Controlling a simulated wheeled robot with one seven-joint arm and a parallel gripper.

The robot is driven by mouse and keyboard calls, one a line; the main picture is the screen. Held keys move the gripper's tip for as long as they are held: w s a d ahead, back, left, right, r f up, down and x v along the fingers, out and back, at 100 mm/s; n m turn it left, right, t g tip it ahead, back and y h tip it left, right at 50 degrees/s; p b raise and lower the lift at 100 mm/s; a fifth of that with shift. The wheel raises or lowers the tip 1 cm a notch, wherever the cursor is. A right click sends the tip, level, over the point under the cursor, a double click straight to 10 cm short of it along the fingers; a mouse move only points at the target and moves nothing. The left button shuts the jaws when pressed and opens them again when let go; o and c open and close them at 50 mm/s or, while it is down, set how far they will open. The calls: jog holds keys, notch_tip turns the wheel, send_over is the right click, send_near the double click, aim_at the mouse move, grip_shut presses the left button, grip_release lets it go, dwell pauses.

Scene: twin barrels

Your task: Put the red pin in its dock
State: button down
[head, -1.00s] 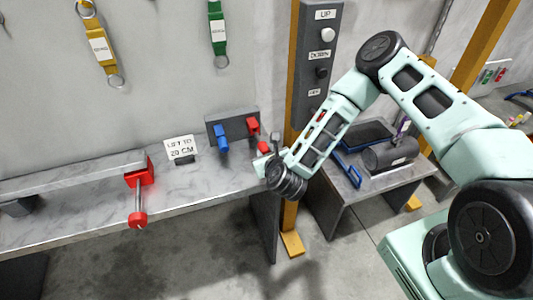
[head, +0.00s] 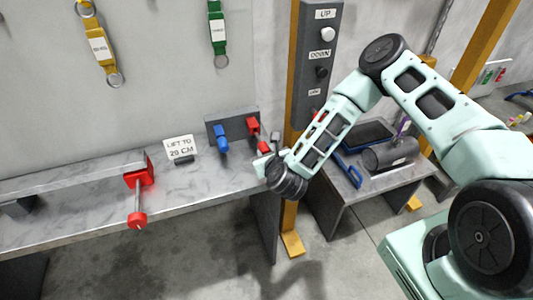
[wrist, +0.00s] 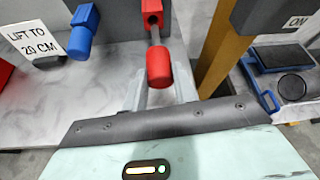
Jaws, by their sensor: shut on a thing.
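The red pin has a thick red knob (wrist: 159,68) and a grey shaft; the knob also shows in the head view (head: 263,146). My gripper (wrist: 162,85) is shut on the knob, one finger on each side; in the head view my gripper (head: 267,160) is at the right end of the bench. The shaft points away from me and meets the front of the red dock (wrist: 152,14), a square block on a grey backboard, also in the head view (head: 253,124). How deep the shaft sits is hidden.
A blue peg (head: 221,138) stands left of the red dock on the same backboard (head: 237,126). A red clamp with a rod and knob (head: 138,219) is on the beam at left. An orange post (wrist: 220,50) and button box (head: 315,60) stand close at right.

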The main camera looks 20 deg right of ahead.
aim_at(259, 139)
jog(key=shift+w+b, duration=0.95)
jog(key=shift+w, duration=2.45)
jog(key=c, duration=1)
grip_release()
jog(key=shift+c, duration=0.2)
jog(key=b+v, duration=0.4)
jog(key=v, duration=1.3)
jog(key=shift+s, duration=0.2)
jog(key=shift+r, duration=0.1)
